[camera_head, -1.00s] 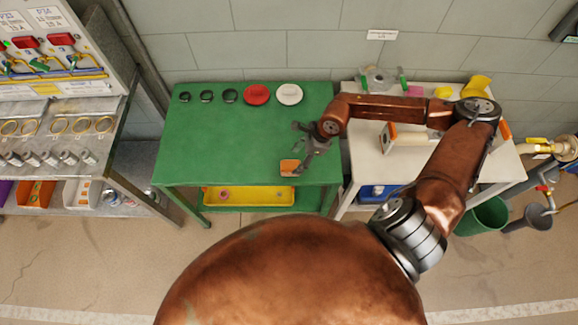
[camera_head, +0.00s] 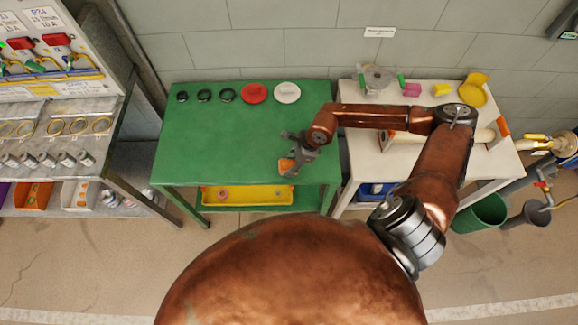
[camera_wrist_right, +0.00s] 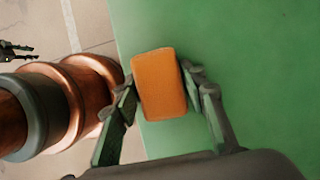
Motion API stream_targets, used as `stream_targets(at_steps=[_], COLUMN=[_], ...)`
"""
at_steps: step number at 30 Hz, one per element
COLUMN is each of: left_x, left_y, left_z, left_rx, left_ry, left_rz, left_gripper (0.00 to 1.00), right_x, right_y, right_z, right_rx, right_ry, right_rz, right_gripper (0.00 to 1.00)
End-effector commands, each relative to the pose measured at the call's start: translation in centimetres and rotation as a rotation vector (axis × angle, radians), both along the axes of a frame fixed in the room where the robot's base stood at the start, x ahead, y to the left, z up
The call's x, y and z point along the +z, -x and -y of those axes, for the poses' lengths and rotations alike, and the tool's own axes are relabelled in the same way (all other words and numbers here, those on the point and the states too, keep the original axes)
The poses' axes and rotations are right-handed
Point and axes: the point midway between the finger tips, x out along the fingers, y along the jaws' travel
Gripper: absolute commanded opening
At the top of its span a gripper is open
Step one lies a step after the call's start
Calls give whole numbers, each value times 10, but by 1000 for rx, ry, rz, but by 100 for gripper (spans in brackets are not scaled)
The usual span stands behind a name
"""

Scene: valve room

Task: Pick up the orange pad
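The orange pad (camera_head: 287,165) lies near the front right of the green table (camera_head: 230,135). My gripper partly covers it in the head view. In the right wrist view the orange pad (camera_wrist_right: 158,85) is a rounded block between the fingertips. My right gripper (camera_head: 291,151) is over the pad, pointing down. In the wrist view my right gripper (camera_wrist_right: 166,88) has its fingers apart, one on each side of the pad, with a gap at the right finger. A small dark gripper, apparently my left (camera_wrist_right: 17,50), shows at the wrist view's left edge, too small to judge.
Black rings (camera_head: 204,95), a red disc (camera_head: 254,93) and a white disc (camera_head: 287,92) line the table's back edge. A yellow tray (camera_head: 247,195) sits below the tabletop. A white table (camera_head: 410,165) stands at the right. The table's middle is clear.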

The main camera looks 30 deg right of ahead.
Motion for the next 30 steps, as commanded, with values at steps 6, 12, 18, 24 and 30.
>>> stream_targets(at_steps=[6,12,18,24,30], left_x=[0,0,0,2,7], left_y=[3,3,3,3,2], left_z=[0,0,0,0,0], left_rx=[1,1,1,1,1], left_ry=[0,0,0,0,-1], left_rz=[-3,-4,-4,-4,-1], left_gripper=[30,30,30,30,30], right_x=[0,0,5,28,70], right_y=[0,0,0,-1,31], right_z=[0,0,0,1,-4], right_rx=[0,0,0,1,3], right_ry=[0,0,0,2,3], right_rz=[0,0,1,3,2], right_gripper=[22,16,16,16,16])
